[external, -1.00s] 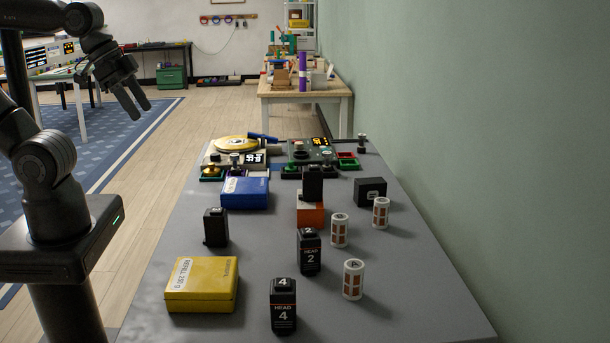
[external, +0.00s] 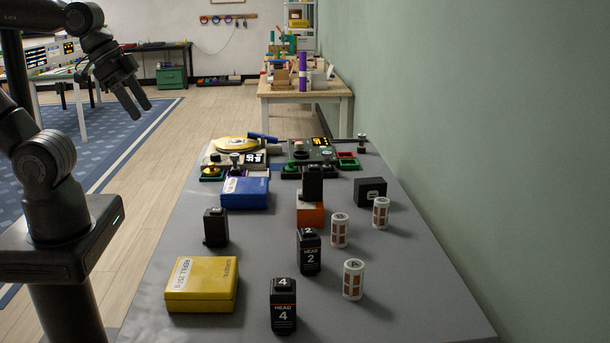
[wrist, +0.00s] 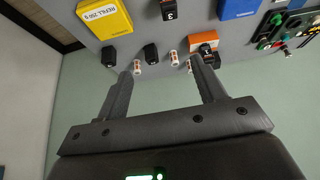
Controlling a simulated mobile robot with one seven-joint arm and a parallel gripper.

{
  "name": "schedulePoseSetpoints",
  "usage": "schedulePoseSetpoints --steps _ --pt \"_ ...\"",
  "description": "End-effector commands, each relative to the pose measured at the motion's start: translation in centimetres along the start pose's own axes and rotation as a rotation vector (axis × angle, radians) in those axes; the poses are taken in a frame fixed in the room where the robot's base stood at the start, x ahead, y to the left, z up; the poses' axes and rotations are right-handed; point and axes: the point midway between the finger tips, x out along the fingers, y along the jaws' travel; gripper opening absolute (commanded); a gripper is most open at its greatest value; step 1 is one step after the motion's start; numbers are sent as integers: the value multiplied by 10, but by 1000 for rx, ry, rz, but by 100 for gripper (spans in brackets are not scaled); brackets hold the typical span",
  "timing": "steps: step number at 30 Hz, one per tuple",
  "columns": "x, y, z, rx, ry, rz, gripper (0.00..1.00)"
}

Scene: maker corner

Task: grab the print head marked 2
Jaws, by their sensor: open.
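The print head marked 2 (external: 309,252) is a black upright block with an orange line and a white "2". It stands mid-table, behind the head marked 4 (external: 283,306). In the wrist view, a black block that looks like head 2 (wrist: 151,54) shows between my fingertips in the picture, well beyond them. My gripper (external: 139,110) is raised left of the table, far from head 2, open and empty. Its two spread fingers also show in the wrist view (wrist: 160,68).
White-and-brown canisters (external: 353,280) stand close right of head 2. An orange block (external: 310,214) with a black head on it is behind. Another black head (external: 215,228), a yellow box (external: 202,285) and a blue box (external: 245,193) are left. A black box (external: 371,191) lies right.

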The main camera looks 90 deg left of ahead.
Motion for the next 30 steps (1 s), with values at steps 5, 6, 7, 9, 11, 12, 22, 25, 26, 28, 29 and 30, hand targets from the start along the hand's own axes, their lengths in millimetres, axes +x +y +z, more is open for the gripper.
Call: schedulePoseSetpoints --steps 5,6,7,9,11,12,22,25,26,28,29,30 --pt "0 0 0 0 0 0 63" --pt "0 0 0 0 0 0 63" --pt "0 0 0 0 0 0 63" --pt "0 0 0 0 0 0 63" --pt "0 0 0 0 0 0 63" --pt "0 0 0 0 0 0 63" --pt "0 0 0 0 0 0 73" --pt "0 0 -1 0 -1 1 73" --pt "1 0 -2 -1 -1 2 73" --pt "4 1 -8 -4 -6 7 73" --pt "6 2 -12 -7 -8 10 73" --pt "10 2 -18 -10 -12 15 73"
